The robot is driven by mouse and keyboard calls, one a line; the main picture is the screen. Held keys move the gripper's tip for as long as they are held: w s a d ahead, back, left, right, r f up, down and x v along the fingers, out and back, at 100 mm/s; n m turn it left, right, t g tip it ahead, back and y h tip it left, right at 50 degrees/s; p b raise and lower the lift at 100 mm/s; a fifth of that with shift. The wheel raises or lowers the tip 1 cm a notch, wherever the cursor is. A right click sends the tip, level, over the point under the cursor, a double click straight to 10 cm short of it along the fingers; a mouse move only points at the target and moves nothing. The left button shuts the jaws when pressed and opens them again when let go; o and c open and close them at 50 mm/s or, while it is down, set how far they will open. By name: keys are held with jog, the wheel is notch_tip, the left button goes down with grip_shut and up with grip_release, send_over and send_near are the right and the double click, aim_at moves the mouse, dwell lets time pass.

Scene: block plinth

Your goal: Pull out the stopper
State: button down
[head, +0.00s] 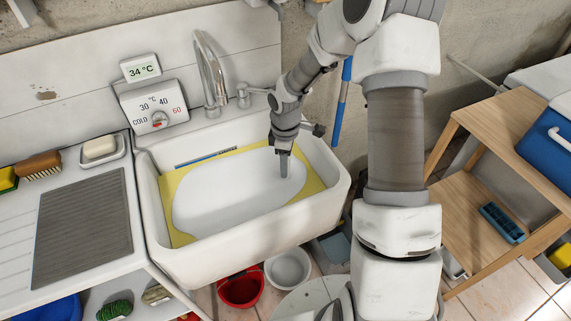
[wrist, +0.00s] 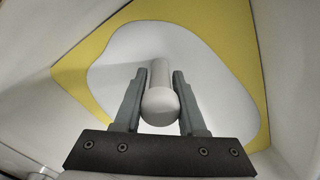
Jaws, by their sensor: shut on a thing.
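My gripper (head: 284,172) points down into the white sink (head: 332,195), over the right part of its basin. In the wrist view my gripper (wrist: 158,74) has its two grey fingers on either side of a pale, rounded cylinder, the stopper (wrist: 161,106), and is shut on it. The stopper's far end runs toward the pale area of the basin; where it meets the bottom is not clear. In the head view I cannot tell the stopper from the fingers. A white rounded area (head: 225,200) with a yellow border (head: 173,225) fills the basin.
A curved tap (head: 210,75) stands behind the sink, beside a temperature dial (head: 158,118) and a display reading 34 °C (head: 141,68). A drainboard with a grey mat (head: 82,225) lies left. Red (head: 240,290) and white (head: 288,268) buckets stand below. A wooden shelf (head: 480,200) is right.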

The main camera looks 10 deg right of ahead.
jog(key=shift+r+p, duration=0.55)
jog(key=shift+r, duration=0.6)
